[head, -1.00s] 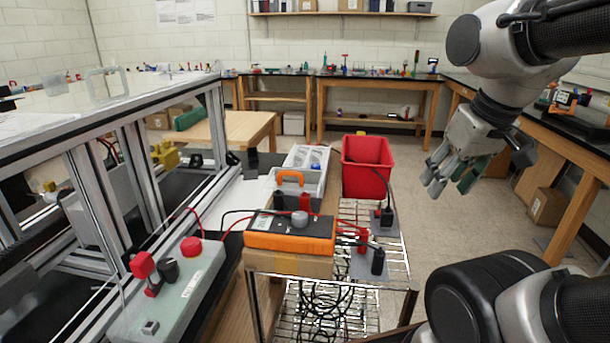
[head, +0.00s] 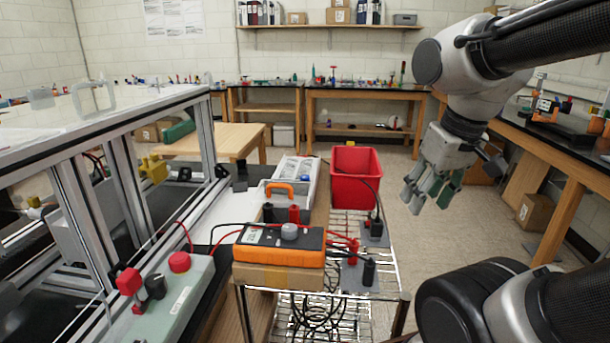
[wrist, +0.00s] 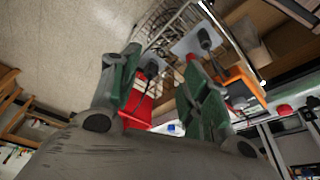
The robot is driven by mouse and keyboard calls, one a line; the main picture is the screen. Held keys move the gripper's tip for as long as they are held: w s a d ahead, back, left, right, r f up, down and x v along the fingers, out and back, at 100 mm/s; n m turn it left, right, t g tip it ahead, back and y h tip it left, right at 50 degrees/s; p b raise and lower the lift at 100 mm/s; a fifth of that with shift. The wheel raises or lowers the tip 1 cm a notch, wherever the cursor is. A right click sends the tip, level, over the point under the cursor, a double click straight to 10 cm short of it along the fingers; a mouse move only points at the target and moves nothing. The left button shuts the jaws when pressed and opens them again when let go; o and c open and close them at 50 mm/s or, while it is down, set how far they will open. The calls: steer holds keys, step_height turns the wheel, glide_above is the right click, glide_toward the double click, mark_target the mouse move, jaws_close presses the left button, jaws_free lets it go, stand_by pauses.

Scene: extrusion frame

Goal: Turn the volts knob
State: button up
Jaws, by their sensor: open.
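The volts knob is most likely the round grey knob (head: 289,231) on top of the orange and black instrument box (head: 255,252); its label is too small to read. The box sits on a cardboard box on the wire cart. My gripper (head: 427,203) is open and empty. It hangs in the air to the right of the box and the red bin, well apart from the knob. In the wrist view the open fingers (wrist: 165,95) frame the red bin, and the orange box (wrist: 243,88) shows to the right of them.
A red bin (head: 356,192) stands behind the box. Black and red plugs with cables (head: 369,271) stand to its right. A control panel with a red button (head: 179,262) and the extrusion frame (head: 110,124) are at left. Open floor (head: 400,165) lies around my gripper.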

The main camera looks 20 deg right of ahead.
steer(key=w+a+f+n+g, duration=0.1)
steer(key=w+a+n+g, duration=0.35)
steer(key=w, duration=1.05)
steer(key=n, duration=0.2)
glide_above(305, 176)
steer(key=s, duration=0.3)
steer(key=f, duration=0.2)
steer(key=shift+s+d+f+t, duration=0.1)
steer(key=shift+d+f+t, duration=0.25)
steer(key=shift+f, duration=0.05)
steer(key=shift+n+t, duration=0.3)
steer(key=shift+n, duration=0.65)
steer(key=w+r, duration=0.1)
steer(key=w+a+r, duration=0.1)
steer(key=w+r, duration=0.1)
steer(key=shift+w+r, duration=0.25)
steer(key=shift+s+d+f+n, duration=0.1)
steer(key=shift+s+f+n, duration=0.05)
steer(key=shift+s+n, duration=0.2)
step_height(305, 176, down, 8)
steer(key=shift+r, duration=0.15)
